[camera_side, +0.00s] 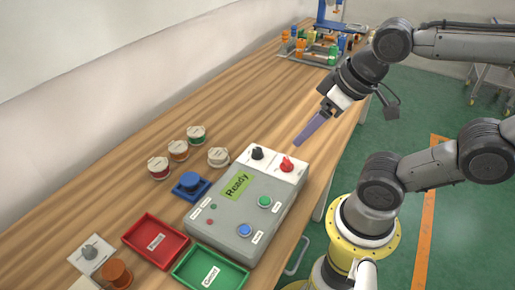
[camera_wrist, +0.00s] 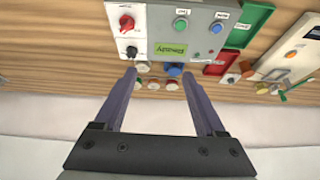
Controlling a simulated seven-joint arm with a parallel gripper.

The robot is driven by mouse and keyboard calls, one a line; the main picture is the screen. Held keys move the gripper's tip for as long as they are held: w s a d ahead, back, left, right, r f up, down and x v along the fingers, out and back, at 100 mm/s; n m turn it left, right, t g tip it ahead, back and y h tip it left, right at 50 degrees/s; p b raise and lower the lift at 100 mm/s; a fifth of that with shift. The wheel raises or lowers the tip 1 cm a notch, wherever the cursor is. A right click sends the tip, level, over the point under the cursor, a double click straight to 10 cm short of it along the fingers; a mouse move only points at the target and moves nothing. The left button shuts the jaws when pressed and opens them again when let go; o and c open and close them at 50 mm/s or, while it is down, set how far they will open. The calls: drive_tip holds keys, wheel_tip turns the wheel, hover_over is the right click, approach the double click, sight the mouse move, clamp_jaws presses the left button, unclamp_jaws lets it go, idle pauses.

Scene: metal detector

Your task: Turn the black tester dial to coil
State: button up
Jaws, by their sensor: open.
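The grey tester box (camera_side: 243,208) stands on the wooden table, its green screen (camera_side: 238,186) reading "Ready". The black dial (camera_side: 257,153) sits on the white panel at the tester's far end, beside the red dial (camera_side: 286,164). The wrist view also shows the black dial (camera_wrist: 132,51), just beyond the left fingertip, and the red dial (camera_wrist: 126,22). The dial's setting labels are too small to read. My gripper (camera_side: 299,141) is open and empty, above and to the right of the dials in the side view. Its two purple fingers (camera_wrist: 159,72) are apart in the wrist view.
Several small spools (camera_side: 178,150) and a blue spool on a blue base (camera_side: 190,182) lie left of the tester. A red tray (camera_side: 136,251) and a green tray (camera_side: 190,277) stand at its near end. A rack of coloured items (camera_side: 318,54) is far back.

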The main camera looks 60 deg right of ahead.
drive_tip(key=m+g, duration=0.6)
drive_tip(key=m, duration=0.6)
hover_over(257, 149)
wheel_tip(257, 149, down, 6)
wheel_tip(257, 149, down, 13)
drive_tip(key=shift+r, duration=0.1)
clamp_jaws()
